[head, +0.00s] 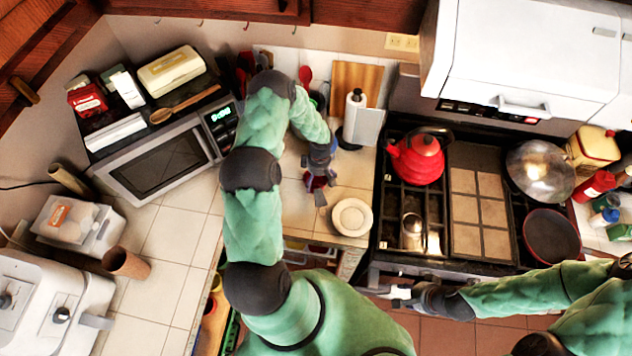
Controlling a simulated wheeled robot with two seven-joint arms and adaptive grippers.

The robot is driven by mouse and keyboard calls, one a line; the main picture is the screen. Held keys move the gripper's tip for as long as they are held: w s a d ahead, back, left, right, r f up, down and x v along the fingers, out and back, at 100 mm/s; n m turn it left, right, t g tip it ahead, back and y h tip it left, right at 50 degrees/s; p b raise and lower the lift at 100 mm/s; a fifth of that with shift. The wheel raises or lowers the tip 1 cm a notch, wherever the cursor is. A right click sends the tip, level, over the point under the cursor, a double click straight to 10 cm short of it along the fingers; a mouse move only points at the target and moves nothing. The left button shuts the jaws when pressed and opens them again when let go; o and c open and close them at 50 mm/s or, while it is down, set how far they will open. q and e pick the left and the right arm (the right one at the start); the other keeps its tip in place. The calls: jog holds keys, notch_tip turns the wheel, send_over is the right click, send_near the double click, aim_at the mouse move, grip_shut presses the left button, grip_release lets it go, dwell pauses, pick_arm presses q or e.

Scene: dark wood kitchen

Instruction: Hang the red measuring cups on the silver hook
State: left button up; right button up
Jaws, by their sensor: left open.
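My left gripper (322,187) is open, low over the tiled counter left of the stove. Something small and red, likely the red measuring cups (314,183), shows right at its fingers; whether they touch cannot be told. More red items (243,66) show by the wall behind my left arm, partly hidden. Small hooks sit in a row on the back wall strip; one hook (294,30) is right of centre and another (247,27) is further left. My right gripper (398,293) is in front of the stove, away from the counter; its finger opening is unclear.
A white plate (351,217) lies on the counter just right of my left gripper. A paper towel holder (352,115) and a wooden board (357,78) stand behind. A microwave (160,162) is on the left. The stove with a red kettle (417,160) is on the right.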

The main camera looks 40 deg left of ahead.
aim_at(318, 191)
pick_arm(q)
jog(key=shift+f, duration=0.2)
jog(key=c, duration=1.1)
jog(key=shift+o, duration=0.2)
jog(key=shift+r+b, duration=0.4)
jog(key=shift+r, duration=0.35)
jog(key=s+d+r, duration=0.1)
jog(key=r, duration=0.1)
jog(key=s+d+r+b, duration=0.1)
jog(key=r, duration=0.2)
jog(key=s+d+r+b, duration=0.1)
jog(key=r, duration=0.1)
jog(key=shift+s+d+r, duration=0.2)
jog(key=shift+s+r, duration=0.05)
jog(key=shift+s, duration=0.05)
jog(key=s+d+r+b, duration=0.2)
jog(key=s+d+r, duration=0.2)
jog(key=s+d, duration=0.2)
jog(key=shift+s+d, duration=0.15)
jog(key=shift+s, duration=0.2)
